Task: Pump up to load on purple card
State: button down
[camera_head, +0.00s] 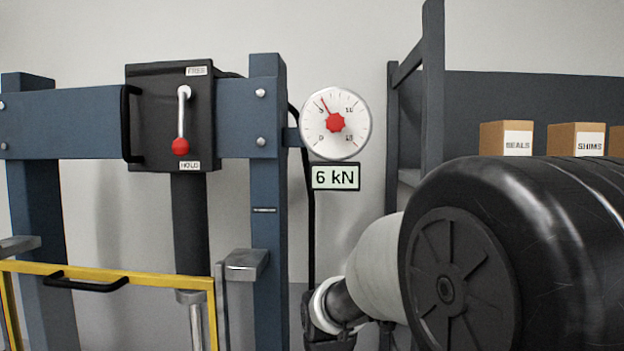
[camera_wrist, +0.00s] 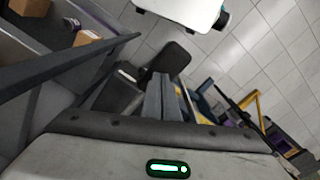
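A round white dial gauge (camera_head: 336,124) with a red hub is mounted beside the blue press frame (camera_head: 268,200). Its needle points up-left, just past the 5 mark. The display below it (camera_head: 335,177) reads 6 kN. A valve lever with a red knob (camera_head: 181,146) points down at HOLD on a black box (camera_head: 150,90) marked FREE at the top. In the wrist view a small purple patch (camera_wrist: 281,145) shows at the lower right; I cannot tell if it is the card. No pump handle is clearly identifiable.
A yellow guard frame (camera_head: 150,277) with a black handle stands before the press. My own arm fills the lower right. Behind it, a dark shelf (camera_head: 470,100) holds cardboard boxes labelled SEALS (camera_head: 507,138) and SHIMS (camera_head: 576,139). Tiled floor (camera_wrist: 270,50) shows in the wrist view.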

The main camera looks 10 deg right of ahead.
jog(key=shift+f, duration=0.15)
dwell(0.5)
jog(key=shift+f+b, duration=0.85)
jog(key=shift+f, duration=0.15)
dwell(0.5)
jog(key=shift+f+b, duration=0.75)
jog(key=shift+f, duration=0.5)
dwell(0.4)
jog(key=shift+f+b, duration=0.8)
jog(key=shift+f, duration=0.2)
jog(key=shift+s, duration=0.1)
dwell(0.4)
jog(key=shift+f+b, duration=0.8)
jog(key=shift+f, duration=0.4)
dwell(0.3)
